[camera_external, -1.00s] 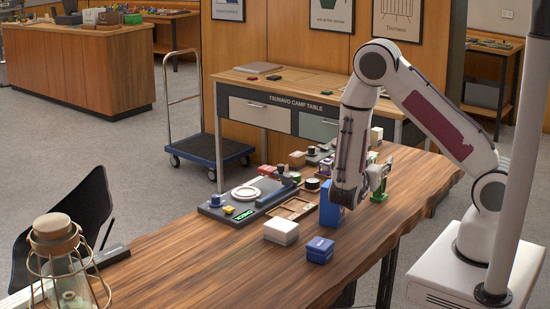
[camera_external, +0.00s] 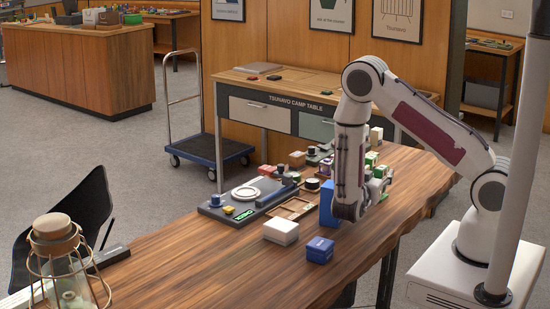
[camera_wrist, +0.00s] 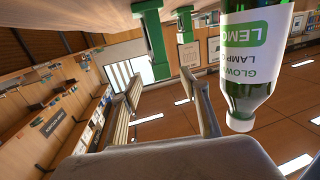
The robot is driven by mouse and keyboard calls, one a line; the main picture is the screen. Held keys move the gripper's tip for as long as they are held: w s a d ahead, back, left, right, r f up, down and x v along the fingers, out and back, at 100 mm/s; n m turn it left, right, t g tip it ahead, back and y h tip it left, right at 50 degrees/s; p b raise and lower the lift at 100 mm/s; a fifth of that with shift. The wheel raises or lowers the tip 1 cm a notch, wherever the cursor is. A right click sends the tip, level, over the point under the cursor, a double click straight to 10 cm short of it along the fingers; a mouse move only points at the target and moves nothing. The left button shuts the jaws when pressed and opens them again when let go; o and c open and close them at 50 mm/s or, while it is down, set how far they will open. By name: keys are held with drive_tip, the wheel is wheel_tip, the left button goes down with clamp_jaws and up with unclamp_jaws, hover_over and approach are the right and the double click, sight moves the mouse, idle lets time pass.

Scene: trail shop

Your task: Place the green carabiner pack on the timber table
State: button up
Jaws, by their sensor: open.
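Green items (camera_external: 379,171) stand at the right end of the timber table (camera_external: 185,268), partly hidden by my arm. I cannot tell which of them is the green carabiner pack. My gripper (camera_external: 373,190) is low over the table beside them, largely hidden behind my wrist. The wrist view is upside down. In it my gripper (camera_wrist: 163,84) is open with nothing seen between the fingers. Two green upright pieces (camera_wrist: 152,40) show beyond the fingertips, apart from them.
A lamp oil bottle (camera_wrist: 255,55) with a white and green label stands close to the right finger. A blue box (camera_external: 326,203) is beside my wrist. A white box (camera_external: 281,231) and small blue box (camera_external: 320,249) stand nearer. The table's left half is mostly clear.

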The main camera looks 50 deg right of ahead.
drive_tip(key=shift+d, duration=0.15)
drive_tip(key=shift+x, duration=2.4)
clamp_jaws()
